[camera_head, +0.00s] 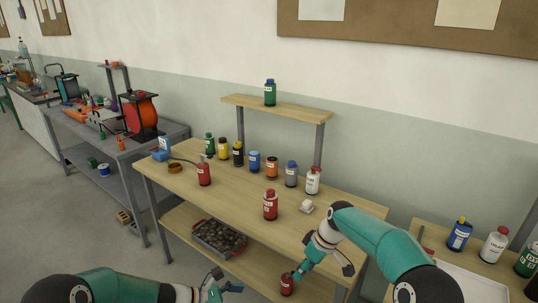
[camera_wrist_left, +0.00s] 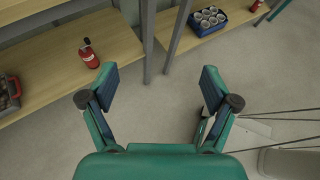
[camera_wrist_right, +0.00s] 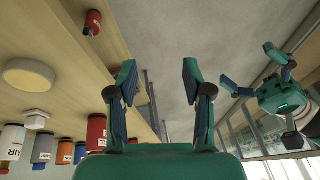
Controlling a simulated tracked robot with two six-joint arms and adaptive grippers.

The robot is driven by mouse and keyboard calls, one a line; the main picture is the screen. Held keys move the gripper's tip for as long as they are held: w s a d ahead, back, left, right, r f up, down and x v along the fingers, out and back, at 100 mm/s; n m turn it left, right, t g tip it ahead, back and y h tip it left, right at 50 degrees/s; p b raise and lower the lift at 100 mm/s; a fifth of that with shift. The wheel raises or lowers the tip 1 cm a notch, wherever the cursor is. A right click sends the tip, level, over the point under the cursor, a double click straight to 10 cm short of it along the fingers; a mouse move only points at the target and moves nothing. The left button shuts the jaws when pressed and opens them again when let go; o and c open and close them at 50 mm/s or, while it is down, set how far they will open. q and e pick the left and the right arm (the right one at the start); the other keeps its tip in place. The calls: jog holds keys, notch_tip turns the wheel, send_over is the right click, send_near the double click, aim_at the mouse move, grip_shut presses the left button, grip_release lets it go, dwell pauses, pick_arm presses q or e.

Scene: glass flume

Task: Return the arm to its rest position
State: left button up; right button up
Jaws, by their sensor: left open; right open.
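My right arm (camera_head: 375,240) reaches in from the right over the front edge of the wooden bench. My right gripper (camera_head: 298,274) points down toward a red bottle (camera_head: 287,285) on the lower shelf. In the right wrist view the right gripper (camera_wrist_right: 160,76) is open with nothing between its fingers, and that red bottle (camera_wrist_right: 92,22) stands apart. My left gripper (camera_head: 217,289) is low at the bottom edge of the head view, in front of the bench. In the left wrist view the left gripper (camera_wrist_left: 155,82) is open and empty above the floor.
Several bottles line the back of the wooden bench (camera_head: 235,195), with two red bottles, one of them here (camera_head: 270,205), nearer its front. A crate of dark lumps (camera_head: 192,238) sits on the lower shelf. A blue crate of jars (camera_wrist_left: 192,22) shows in the left wrist view.

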jog(key=s+d+f+m+g, duration=0.1)
jog(key=s+d+f+m, duration=0.1)
jog(key=s+f, duration=0.6)
jog(key=s+d+f+m+g, duration=0.2)
jog(key=s+f, duration=0.6)
jog(key=s, duration=0.1)
pick_arm(q)
jog(key=s+a+f+m+g+y, duration=0.1)
jog(key=s+f+m+y, duration=0.1)
jog(key=s+f+m, duration=0.2)
jog(key=s+a+f+m+g+y, duration=0.1)
jog(key=s+a+f+m+y, duration=0.1)
jog(key=s+f+m, duration=0.3)
jog(key=s+a+f+m+g+y, duration=0.1)
jog(key=s+a+f+m+y, duration=0.1)
jog(key=s+m, duration=0.9)
jog(key=shift+s+f+m+y, duration=0.3)
jog(key=shift+s+f+y, duration=0.8)
jog(key=shift+s, duration=2.45)
pick_arm(e)
jog(key=s+a+f+m+t, duration=0.1)
jog(key=s+m, duration=0.3)
jog(key=s, duration=0.4)
jog(key=s+a+f+m+t, duration=0.1)
jog(key=s+f+m, duration=0.1)
jog(key=s, duration=0.7)
jog(key=shift+m+t, duration=0.3)
jog(key=shift+m, duration=0.6)
